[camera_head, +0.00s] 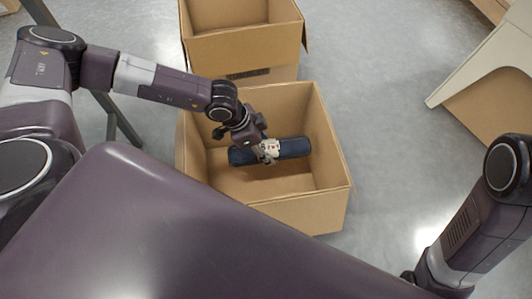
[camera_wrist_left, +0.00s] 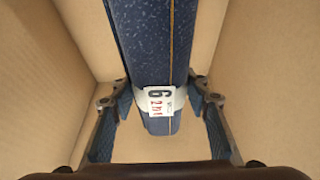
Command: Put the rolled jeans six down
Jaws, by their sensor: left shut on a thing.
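The rolled jeans six (camera_head: 290,148) are a dark blue roll with a white band and a tag reading 6. My left gripper (camera_head: 268,151) is shut on the roll near its middle. The roll lies level inside the open cardboard box (camera_head: 290,213), within its walls. In the left wrist view the jeans (camera_wrist_left: 150,45) run between the two fingers of the left gripper (camera_wrist_left: 157,105), with box walls around them. I cannot tell whether the roll touches the box floor. My right arm shows at the right edge; its gripper is out of view.
Another open cardboard box (camera_head: 245,48) stands just behind the first one. A pale slanted panel with brown board under it (camera_head: 490,75) is at the right. Grey floor (camera_head: 375,120) is clear between the boxes and that panel.

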